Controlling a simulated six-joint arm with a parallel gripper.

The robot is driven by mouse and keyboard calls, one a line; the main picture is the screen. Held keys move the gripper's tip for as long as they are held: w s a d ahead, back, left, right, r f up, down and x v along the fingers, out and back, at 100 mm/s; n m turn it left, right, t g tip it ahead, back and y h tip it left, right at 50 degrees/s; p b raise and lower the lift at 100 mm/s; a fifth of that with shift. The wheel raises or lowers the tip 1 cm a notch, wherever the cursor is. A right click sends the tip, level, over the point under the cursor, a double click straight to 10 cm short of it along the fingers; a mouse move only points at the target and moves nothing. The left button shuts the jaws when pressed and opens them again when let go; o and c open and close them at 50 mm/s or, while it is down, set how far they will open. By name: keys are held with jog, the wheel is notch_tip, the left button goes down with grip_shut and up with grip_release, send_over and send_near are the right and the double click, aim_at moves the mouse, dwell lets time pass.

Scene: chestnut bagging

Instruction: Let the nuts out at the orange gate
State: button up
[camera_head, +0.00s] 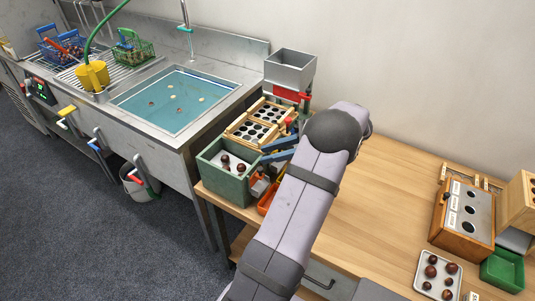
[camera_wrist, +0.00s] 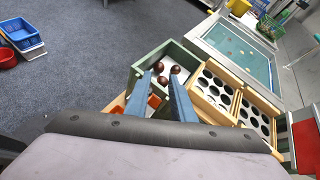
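My gripper (camera_head: 272,156) has blue fingers and reaches over the right side of a green box (camera_head: 218,178). In the wrist view the fingertips (camera_wrist: 161,76) are apart, with nothing clearly held between them. The box also shows in the wrist view (camera_wrist: 140,70); several brown nuts (camera_wrist: 175,69) lie inside. A small orange part (camera_wrist: 154,101) shows between the fingers, lower down; I cannot tell whether they touch it. In the head view an orange piece (camera_head: 267,203) sits low beside the box, partly hidden by my arm. I cannot tell which orange part is the gate.
Wooden racks with round holes (camera_head: 246,131) stand behind the box. A grey hopper with a red front (camera_head: 290,72) rises behind them. A sink (camera_head: 150,115) is at left. At right are a wooden box (camera_head: 465,240), a nut tray (camera_head: 421,287) and a green bin (camera_head: 503,270). The middle tabletop is clear.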

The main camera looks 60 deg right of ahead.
aim_at(261, 169)
jog(key=s+d+f+m+t, duration=0.1)
jog(key=s+f+m, duration=0.2)
jog(key=s, duration=0.3)
jog(key=shift+r+p+x, duration=0.2)
jog(key=shift+p+x, duration=0.8)
jog(key=shift+x, duration=2.7)
jog(key=shift+w, duration=0.15)
